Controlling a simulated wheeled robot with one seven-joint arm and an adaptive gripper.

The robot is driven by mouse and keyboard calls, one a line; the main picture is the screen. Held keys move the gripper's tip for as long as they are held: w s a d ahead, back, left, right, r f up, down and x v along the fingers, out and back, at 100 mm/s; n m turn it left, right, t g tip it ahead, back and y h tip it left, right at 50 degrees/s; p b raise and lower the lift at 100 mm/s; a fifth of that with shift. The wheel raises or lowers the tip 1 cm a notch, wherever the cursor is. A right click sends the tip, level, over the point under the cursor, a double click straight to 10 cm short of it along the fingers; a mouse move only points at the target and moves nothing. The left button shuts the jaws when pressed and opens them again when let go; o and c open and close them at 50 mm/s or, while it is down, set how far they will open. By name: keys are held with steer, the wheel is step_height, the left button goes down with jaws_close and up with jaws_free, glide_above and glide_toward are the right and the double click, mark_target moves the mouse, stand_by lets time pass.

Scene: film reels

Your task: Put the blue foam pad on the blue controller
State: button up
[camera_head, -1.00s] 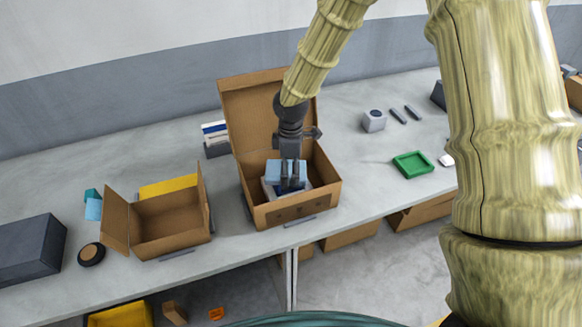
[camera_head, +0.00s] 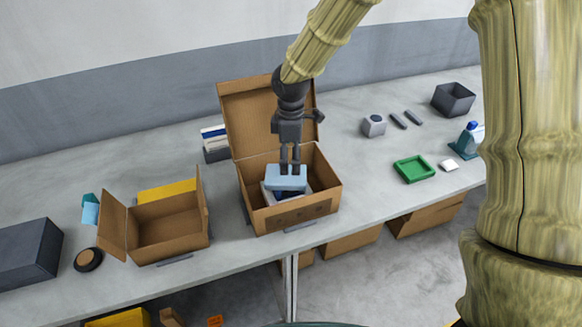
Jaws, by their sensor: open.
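A light blue pad (camera_head: 286,178), which looks like the blue foam pad, lies in the middle open cardboard box (camera_head: 312,214). It rests on a stack of grey-white and dark blue things. A strip of dark blue (camera_head: 291,193) shows under the pad; it may be the blue controller, but the pad hides most of it. My gripper (camera_head: 289,171) points down at the pad's far edge, with its fingers slightly apart. I cannot tell whether the fingertips touch the pad.
The box's raised lid (camera_head: 255,115) stands behind my gripper. A smaller open box (camera_head: 170,235) is at left, near a dark grey case (camera_head: 28,252). Clear table lies between the box and the tray.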

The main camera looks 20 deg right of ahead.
steer(key=shift+r+b, duration=0.5)
steer(key=shift+r, duration=2.35)
